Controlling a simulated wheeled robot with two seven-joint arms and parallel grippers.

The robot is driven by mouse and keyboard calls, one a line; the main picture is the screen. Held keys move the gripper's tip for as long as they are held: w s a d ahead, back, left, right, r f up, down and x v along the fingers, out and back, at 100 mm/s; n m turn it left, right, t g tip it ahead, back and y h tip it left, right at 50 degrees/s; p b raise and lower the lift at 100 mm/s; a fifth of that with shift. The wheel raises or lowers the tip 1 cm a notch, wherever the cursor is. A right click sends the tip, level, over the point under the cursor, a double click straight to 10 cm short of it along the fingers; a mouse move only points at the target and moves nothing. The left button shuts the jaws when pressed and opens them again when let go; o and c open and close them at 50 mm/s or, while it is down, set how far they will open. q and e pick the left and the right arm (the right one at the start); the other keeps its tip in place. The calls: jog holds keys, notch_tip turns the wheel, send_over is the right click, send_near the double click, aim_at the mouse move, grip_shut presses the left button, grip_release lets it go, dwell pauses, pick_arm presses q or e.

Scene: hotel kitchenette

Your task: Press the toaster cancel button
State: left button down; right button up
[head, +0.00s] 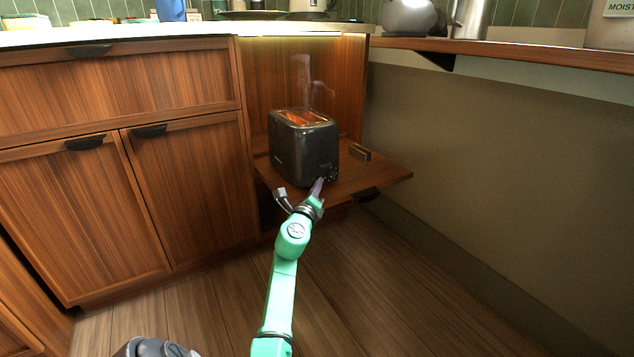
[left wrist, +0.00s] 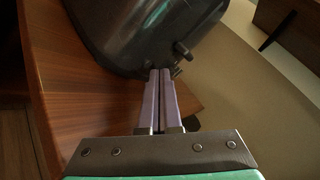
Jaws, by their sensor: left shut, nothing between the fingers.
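A dark toaster (head: 300,150) stands on a pull-out wooden shelf (head: 385,176). Its slots glow orange and faint steam rises above it. My left gripper (head: 318,187) is shut and empty, its fingertips at the lower part of the toaster's front end. In the left wrist view the closed purple fingers (left wrist: 160,72) point at the toaster (left wrist: 140,30), right by its lower controls. A lever knob (left wrist: 183,50) sticks out just beyond the tips. The fingertips cover part of the control area, so I cannot tell which button they touch. My right gripper is out of view.
Wooden cabinets with dark handles (head: 150,131) stand at the left. A counter with kitchen items runs above, with a kettle (head: 408,17) at the upper right. A small block (head: 360,152) is on the shelf beside the toaster. The floor in front is clear.

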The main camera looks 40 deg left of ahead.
pick_arm(q)
jog(key=shift+s+d+p, duration=0.25)
jog(key=shift+d+p, duration=0.25)
jog(key=shift+d, duration=0.4)
jog(key=d, duration=0.1)
jog(key=s+d+p, duration=0.1)
jog(key=d, duration=0.1)
jog(key=d+p, duration=0.1)
jog(key=shift+s+d, duration=0.25)
jog(key=shift+d, duration=0.15)
